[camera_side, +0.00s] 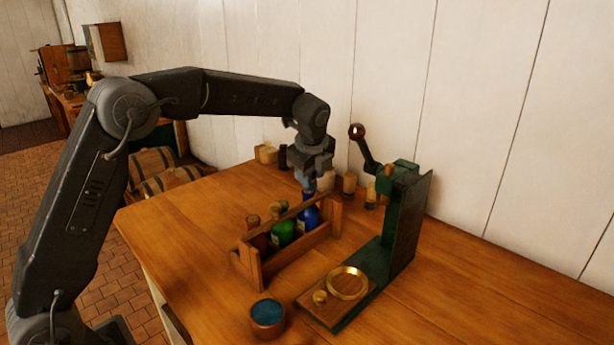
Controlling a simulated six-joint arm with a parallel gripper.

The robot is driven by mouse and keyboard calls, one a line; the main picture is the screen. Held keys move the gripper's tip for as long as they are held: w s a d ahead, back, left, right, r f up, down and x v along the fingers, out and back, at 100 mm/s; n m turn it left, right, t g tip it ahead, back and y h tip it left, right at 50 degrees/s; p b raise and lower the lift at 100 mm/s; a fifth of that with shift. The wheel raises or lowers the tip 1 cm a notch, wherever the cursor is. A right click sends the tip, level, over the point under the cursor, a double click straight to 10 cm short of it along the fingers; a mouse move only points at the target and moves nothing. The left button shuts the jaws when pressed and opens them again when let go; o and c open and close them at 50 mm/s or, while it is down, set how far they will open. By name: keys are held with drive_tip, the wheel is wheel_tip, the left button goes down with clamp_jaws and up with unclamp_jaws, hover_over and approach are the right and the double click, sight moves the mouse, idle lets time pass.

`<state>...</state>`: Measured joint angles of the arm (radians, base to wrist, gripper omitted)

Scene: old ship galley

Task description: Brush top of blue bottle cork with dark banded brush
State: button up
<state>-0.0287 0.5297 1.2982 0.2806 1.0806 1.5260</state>
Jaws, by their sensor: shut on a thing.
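The blue bottle (309,219) stands in the right end of a wooden carrier (267,269) on the table. My gripper (306,184) points down right over its neck, and the fingers look shut. What they hold is too small and covered to make out. The bottle's cork is hidden at the fingertips, so I cannot tell whether anything touches it. I cannot pick out the dark banded brush with certainty.
A green bottle (283,233) stands beside the blue one. A green press (402,225) with a knobbed lever stands to the right, a brass ring (347,283) on its base. A bowl with blue contents (268,313) sits in front. Small containers (349,184) line the wall.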

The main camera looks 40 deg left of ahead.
drive_tip(key=shift+s, duration=0.65)
drive_tip(key=shift+w, duration=0.85)
drive_tip(key=shift+s+r, duration=0.1)
drive_tip(key=shift+r, duration=3.9)
drive_tip(key=s+a+f+n+g+h, duration=0.15)
drive_tip(key=s+a, duration=0.25)
drive_tip(key=s, duration=0.4)
drive_tip(key=s+a+f, duration=0.2)
drive_tip(key=s+a, duration=0.3)
drive_tip(key=s, duration=0.3)
drive_tip(key=s+d+f+n+g+h, duration=0.1)
drive_tip(key=s+f, duration=0.3)
drive_tip(key=s, duration=0.4)
drive_tip(key=s+d+f+n+h, duration=0.1)
drive_tip(key=s+f, duration=0.2)
drive_tip(key=s, duration=0.5)
drive_tip(key=shift+m+y, duration=0.25)
drive_tip(key=w+d+f, duration=0.1)
drive_tip(key=d+f, duration=0.1)
drive_tip(key=d, duration=0.1)
drive_tip(key=w+d+f, duration=0.2)
drive_tip(key=d, duration=0.1)
drive_tip(key=w+d+f, duration=0.2)
drive_tip(key=d+f, duration=0.1)
drive_tip(key=shift+d, duration=0.3)
drive_tip(key=shift+f, duration=2.05)
